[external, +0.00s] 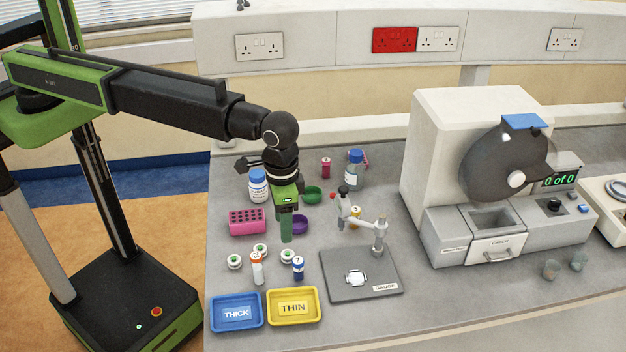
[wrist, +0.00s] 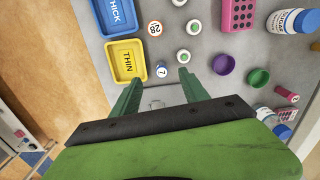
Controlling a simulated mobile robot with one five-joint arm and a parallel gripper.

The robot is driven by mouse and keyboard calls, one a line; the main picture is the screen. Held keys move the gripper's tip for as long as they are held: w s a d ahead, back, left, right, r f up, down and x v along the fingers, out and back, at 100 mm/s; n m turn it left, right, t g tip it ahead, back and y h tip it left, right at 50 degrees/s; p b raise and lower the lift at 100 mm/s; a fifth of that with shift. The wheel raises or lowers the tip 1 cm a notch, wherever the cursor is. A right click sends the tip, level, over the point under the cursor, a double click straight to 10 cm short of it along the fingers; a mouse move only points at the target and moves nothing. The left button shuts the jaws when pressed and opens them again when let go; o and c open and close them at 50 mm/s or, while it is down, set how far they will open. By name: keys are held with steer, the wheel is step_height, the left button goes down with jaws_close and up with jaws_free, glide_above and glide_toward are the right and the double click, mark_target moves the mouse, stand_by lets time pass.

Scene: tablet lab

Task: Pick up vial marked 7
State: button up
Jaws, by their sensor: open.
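The vial marked 7 (external: 298,267) stands upright on the grey bench, with a blue body and a white lid. Its white lid with the 7 shows in the wrist view (wrist: 162,71), between the tips of my two green fingers in the picture. My gripper (external: 287,240) is open and empty, pointing down, above and a little behind the vial in the external view. It also shows in the wrist view (wrist: 160,77). An orange vial (external: 257,268), marked 28 in the wrist view (wrist: 155,28), stands to the left of vial 7.
Blue THICK tray (external: 236,325) and yellow THIN tray (external: 272,320) lie in front. Several white-and-green lids (external: 235,262) sit close by. The gauge stand (external: 335,285) is to the right. A pink rack (external: 248,222), purple dish (external: 299,225) and bottles (external: 258,187) are behind.

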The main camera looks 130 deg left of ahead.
mark_target(299, 256)
step_height(299, 256, up, 2)
steer(key=w+a+n, duration=0.1)
steer(key=w+a, duration=0.1)
steer(key=w, duration=0.1)
steer(key=f+b, duration=1.2)
steer(key=shift+s+a+f, duration=0.15)
steer(key=shift+s+f, duration=0.1)
steer(key=shift+r, duration=0.1)
steer(key=f+b, duration=0.5)
steer(key=shift+s+f, duration=0.2)
steer(key=shift+s, duration=0.1)
steer(key=shift+r, duration=0.15)
steer(key=shift+c, duration=0.2)
jaws_close()
